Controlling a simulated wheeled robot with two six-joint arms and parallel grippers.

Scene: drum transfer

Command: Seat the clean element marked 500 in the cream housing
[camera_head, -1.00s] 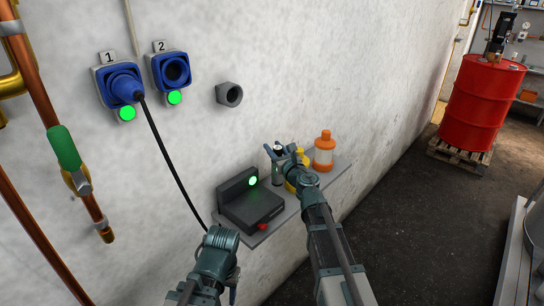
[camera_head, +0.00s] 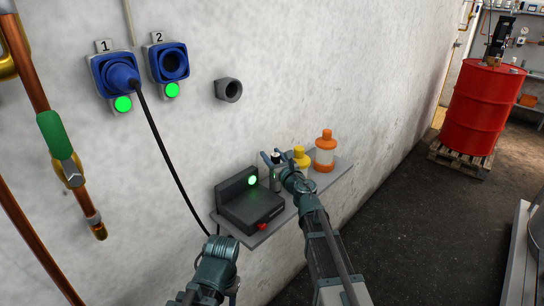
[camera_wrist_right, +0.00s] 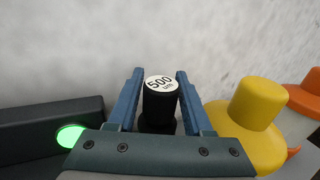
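The element marked 500 stands upright on the grey wall shelf; its black top with a white "500 um" label (camera_wrist_right: 160,84) shows in the right wrist view. In the head view its grey-black body (camera_head: 276,178) is partly behind my right gripper. My right gripper (camera_head: 274,157) is open, with one blue finger on each side of the element's top and a gap on both sides. I cannot identify a cream housing in these views.
The grey shelf (camera_head: 282,217) also holds a dark box with a green light (camera_head: 250,208), a yellow-topped bottle (camera_head: 299,157) and an orange-topped bottle (camera_head: 325,152). The yellow one is close to my right gripper. A black cable hangs from wall socket 1 (camera_head: 118,76).

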